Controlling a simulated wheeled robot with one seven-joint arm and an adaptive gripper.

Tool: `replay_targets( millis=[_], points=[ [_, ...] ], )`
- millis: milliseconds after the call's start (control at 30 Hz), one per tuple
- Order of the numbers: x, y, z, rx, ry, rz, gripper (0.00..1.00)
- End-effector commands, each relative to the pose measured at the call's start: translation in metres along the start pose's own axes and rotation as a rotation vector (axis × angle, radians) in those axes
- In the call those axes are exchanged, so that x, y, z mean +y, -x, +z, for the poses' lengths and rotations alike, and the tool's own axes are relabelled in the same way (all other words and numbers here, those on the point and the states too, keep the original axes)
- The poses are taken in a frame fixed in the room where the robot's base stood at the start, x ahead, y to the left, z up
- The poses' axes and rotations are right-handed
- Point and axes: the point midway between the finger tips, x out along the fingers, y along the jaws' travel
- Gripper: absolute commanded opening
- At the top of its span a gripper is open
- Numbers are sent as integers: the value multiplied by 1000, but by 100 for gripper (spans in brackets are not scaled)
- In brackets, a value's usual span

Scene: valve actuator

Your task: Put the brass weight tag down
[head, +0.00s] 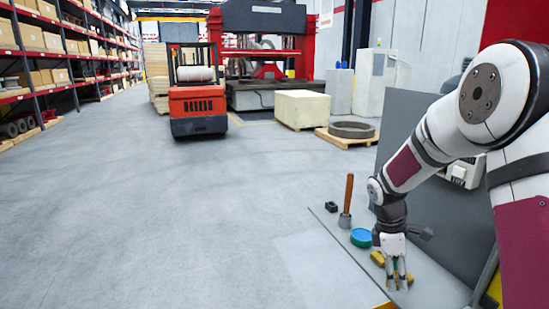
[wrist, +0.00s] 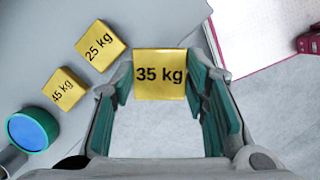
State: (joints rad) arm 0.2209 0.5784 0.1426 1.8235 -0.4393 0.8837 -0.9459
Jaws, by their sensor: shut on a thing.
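The brass weight tag marked 35 kg (wrist: 160,75) is held between the teal-padded fingers of my gripper (wrist: 160,82), its label facing the wrist camera. Two other brass tags, marked 25 kg (wrist: 100,46) and 45 kg (wrist: 65,92), lie to its left on the grey bench (wrist: 40,60). In the head view my gripper (head: 396,280) points down over the right part of the bench, with yellow tags (head: 377,258) close by. I cannot tell whether the held tag touches the surface.
A round blue-green-topped object (head: 361,237) stands on the bench behind my gripper, near a wooden-handled tool (head: 347,200) and a small black object (head: 331,207). A dark grey panel (head: 440,190) rises on the right. Open floor (head: 160,220) lies to the left.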

Motion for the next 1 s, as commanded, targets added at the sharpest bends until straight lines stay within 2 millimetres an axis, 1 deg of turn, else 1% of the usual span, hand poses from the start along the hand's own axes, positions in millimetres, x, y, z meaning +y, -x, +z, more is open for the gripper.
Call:
replay_targets(
  millis=[33,300,500,600,700,867,1000],
  points=[
    [-2,-2,-11,0,-83,-26,11],
    [-20,-11,-63,1,-597,-168,11],
    [-35,-16,-95,1,-913,-256,11],
    [-40,-17,-106,1,-1017,-283,11],
    [-44,-18,-112,1,-1081,-301,11],
    [-46,-18,-115,1,-1113,-309,11],
    [-49,-17,-115,1,-1086,-301,11]
  ],
)
